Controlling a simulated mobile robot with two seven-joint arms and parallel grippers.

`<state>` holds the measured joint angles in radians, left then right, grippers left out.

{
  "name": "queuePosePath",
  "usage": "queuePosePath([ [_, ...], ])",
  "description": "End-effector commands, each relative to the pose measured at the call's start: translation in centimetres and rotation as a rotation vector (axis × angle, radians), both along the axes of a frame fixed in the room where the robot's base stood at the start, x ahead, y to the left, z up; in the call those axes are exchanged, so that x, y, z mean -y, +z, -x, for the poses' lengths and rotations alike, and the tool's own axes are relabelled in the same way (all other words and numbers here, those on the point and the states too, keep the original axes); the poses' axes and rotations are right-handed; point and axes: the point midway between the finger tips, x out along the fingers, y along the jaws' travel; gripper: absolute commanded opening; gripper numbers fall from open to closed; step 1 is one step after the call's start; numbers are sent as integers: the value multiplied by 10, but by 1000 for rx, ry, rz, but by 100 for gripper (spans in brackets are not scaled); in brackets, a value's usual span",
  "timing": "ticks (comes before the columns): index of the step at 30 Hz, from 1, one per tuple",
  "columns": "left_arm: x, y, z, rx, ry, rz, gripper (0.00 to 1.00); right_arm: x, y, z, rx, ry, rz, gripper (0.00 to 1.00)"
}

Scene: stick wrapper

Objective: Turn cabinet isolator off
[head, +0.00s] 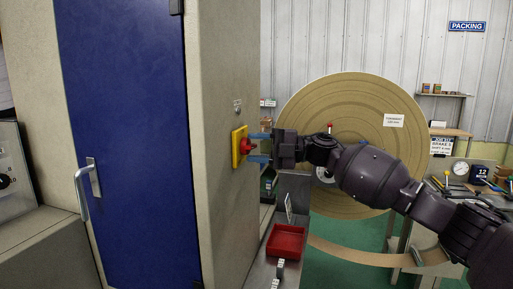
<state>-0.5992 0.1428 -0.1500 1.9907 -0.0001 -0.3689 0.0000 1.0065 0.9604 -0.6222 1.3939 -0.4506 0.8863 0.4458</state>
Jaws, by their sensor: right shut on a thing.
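The cabinet (222,75) stands at the left, with a blue door (130,130) on its front. The isolator is on the cabinet's right side: a yellow plate (236,147) with a red knob (246,146). My right gripper (257,147) reaches in from the right, its two bluish fingers at the knob, one above and one below. It is shut on the red knob. The knob's exact turn angle is too small to tell. My left gripper is not in view.
A red tray (285,241) sits on a narrow grey ledge below my right arm. A large tan disc (350,115) stands behind the arm. A door handle (83,190) sticks out from the blue door. Green floor shows at the lower right.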

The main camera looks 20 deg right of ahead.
Motion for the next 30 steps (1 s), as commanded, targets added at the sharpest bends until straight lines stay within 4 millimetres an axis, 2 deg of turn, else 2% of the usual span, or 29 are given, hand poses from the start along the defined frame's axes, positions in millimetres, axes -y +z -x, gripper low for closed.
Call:
queuePosePath([
  [10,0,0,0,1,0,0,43,0,-2,0,116,0,80,21],
  [26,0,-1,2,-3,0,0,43,0,-2,0,137,0,94,21],
  [27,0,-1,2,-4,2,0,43,0,-2,0,137,0,94,46],
  [30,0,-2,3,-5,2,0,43,0,-2,0,137,0,94,61],
])
